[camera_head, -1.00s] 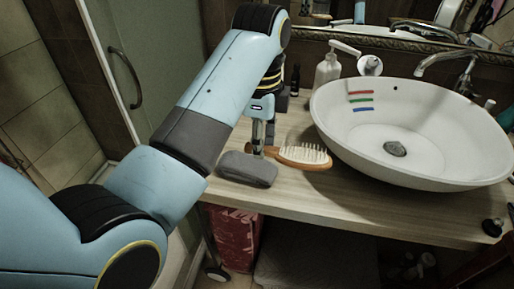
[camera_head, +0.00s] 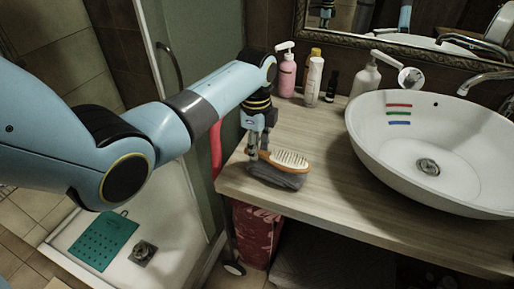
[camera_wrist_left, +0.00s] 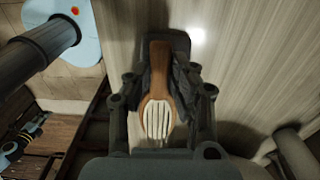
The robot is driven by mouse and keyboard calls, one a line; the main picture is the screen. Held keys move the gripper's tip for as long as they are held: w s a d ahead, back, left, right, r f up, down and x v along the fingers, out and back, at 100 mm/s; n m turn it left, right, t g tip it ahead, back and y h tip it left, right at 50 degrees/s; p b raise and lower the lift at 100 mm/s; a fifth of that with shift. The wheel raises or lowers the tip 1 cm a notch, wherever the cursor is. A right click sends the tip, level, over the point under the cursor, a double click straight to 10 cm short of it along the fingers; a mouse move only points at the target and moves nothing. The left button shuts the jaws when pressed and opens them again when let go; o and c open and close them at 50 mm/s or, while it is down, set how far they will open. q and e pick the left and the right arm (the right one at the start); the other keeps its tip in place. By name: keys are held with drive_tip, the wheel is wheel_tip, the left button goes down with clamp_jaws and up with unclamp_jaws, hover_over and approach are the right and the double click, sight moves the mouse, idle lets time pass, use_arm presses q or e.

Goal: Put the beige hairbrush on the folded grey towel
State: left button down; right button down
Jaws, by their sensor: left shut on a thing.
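The hairbrush (camera_head: 287,159) has an orange-brown wooden body and pale bristles facing up. My left gripper (camera_head: 258,156) is shut on it near the handle, and the bristle head points right in the head view. In the left wrist view the brush (camera_wrist_left: 158,113) lies between the fingers. The folded grey towel (camera_head: 276,179) is directly under the brush at the counter's left front part; I cannot tell whether they touch. The towel also shows dark behind the handle in the left wrist view (camera_wrist_left: 181,47). My right gripper is not in view.
The white basin (camera_head: 384,150) stands to the right, with coloured strips inside. A pink pump bottle (camera_head: 287,76), a white bottle (camera_head: 314,83) and a soap dispenser (camera_head: 364,80) stand at the back. The counter between towel and basin is clear.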

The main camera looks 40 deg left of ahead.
use_arm(q)
drive_tip(key=shift+f, duration=0.4)
drive_tip(key=shift+f, duration=0.1)
drive_tip(key=c, duration=1.2)
unclamp_jaws()
drive_tip(key=shift+o, duration=0.3)
wheel_tip(320, 180, up, 12)
drive_tip(key=shift+a, duration=0.1)
